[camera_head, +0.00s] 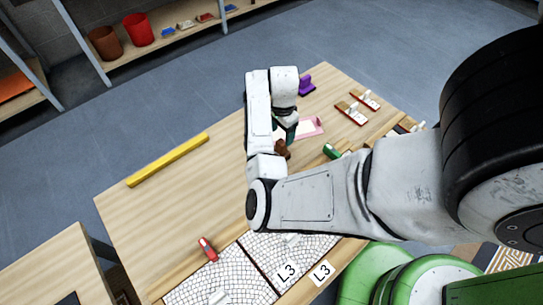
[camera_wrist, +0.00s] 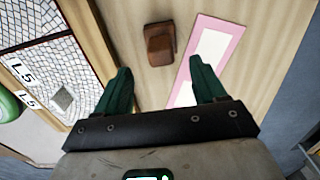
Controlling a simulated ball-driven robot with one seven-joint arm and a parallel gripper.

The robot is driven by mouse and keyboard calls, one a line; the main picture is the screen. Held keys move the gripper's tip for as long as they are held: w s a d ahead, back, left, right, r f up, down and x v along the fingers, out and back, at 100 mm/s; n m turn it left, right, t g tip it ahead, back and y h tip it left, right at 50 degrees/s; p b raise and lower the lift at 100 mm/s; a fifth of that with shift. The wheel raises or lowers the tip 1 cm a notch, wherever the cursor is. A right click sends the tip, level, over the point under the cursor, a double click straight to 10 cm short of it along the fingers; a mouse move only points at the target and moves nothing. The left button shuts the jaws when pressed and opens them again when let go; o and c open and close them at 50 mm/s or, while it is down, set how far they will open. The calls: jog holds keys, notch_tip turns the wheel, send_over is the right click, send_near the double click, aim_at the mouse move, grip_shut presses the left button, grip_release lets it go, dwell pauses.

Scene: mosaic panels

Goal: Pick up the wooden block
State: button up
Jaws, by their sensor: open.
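The wooden block (camera_wrist: 159,44), dark brown with rounded edges, lies on the light wooden table beside a pink-framed white panel. In the head view the block (camera_head: 282,149) shows partly, beside my arm. My gripper (camera_wrist: 158,70) has green fingers spread wide and empty. In the wrist view the block lies beyond the fingertips, roughly in line with the gap between them. The fingers and the block are apart in that picture. In the head view my arm hides most of the gripper.
The pink-framed panel (camera_wrist: 216,46) lies close to the block. A yellow bar (camera_head: 168,160), a red tool (camera_head: 208,249) and a purple object (camera_head: 306,86) lie on the table. Mosaic panels (camera_head: 222,285) line the near edge. The table's left middle is clear.

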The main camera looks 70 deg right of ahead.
aim_at(281, 142)
notch_tip(281, 142, down, 9)
jog(key=shift+d+r+b, duration=0.1)
jog(key=shift+b, duration=0.6)
jog(key=c, duration=1)
jog(key=shift+c, duration=0.2)
jog(key=shift+r, duration=0.1)
